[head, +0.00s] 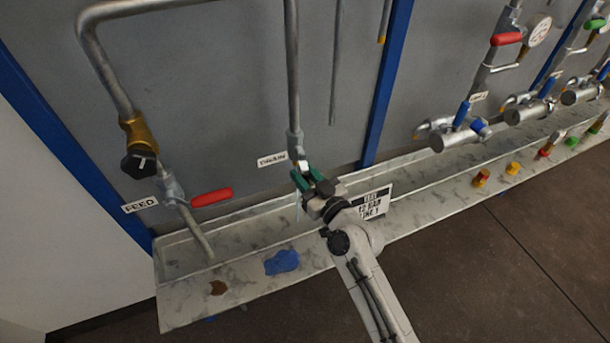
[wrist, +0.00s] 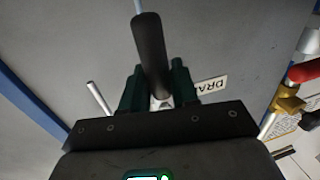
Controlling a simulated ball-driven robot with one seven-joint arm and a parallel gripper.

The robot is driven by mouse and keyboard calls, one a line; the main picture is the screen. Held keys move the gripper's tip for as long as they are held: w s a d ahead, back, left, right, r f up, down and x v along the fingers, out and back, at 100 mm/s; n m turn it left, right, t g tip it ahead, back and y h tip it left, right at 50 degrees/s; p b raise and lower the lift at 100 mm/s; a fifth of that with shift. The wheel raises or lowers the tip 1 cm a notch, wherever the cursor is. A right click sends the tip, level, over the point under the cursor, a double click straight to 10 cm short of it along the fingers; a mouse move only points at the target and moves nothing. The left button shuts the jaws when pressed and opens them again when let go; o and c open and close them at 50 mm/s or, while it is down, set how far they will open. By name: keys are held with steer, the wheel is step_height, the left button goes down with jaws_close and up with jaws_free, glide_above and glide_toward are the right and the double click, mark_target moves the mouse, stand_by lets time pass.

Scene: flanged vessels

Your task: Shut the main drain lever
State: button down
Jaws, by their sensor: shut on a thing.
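The drain lever shows in the wrist view as a black-sleeved handle (wrist: 151,50), with a bare metal part at its lower end. My gripper (wrist: 157,88) is shut on it, one green finger on each side. In the head view my gripper (head: 306,178) is at the foot of the middle vertical pipe (head: 292,80), just right of the drain label (head: 272,159). The label also shows in the wrist view (wrist: 212,85). My gripper hides most of the lever and its valve in the head view.
The feed valve's red lever (head: 212,197) and black knob (head: 138,165) are to the left. A marble-patterned trough (head: 235,295) runs below, bearing a blue patch (head: 282,262). A test sign (head: 375,202) is close right of my gripper. Several valves stand farther right.

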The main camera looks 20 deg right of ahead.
steer(key=shift+d, duration=0.1)
stand_by(0.4)
steer(key=shift+d+f+n+b, duration=0.15)
steer(key=shift+n+b, duration=0.45)
steer(key=shift+b, duration=0.05)
steer(key=d+r+n+g+h+b, duration=0.1)
steer(key=d+r+n+h+b, duration=0.2)
steer(key=n, duration=1.1)
steer(key=shift+d+r+n+g+b, duration=0.35)
steer(key=shift+d+r+b, duration=0.2)
steer(key=shift+d+r, duration=0.55)
steer(key=shift+a+r, duration=0.2)
steer(key=shift+r, duration=0.05)
steer(key=c, duration=1)
jaws_free()
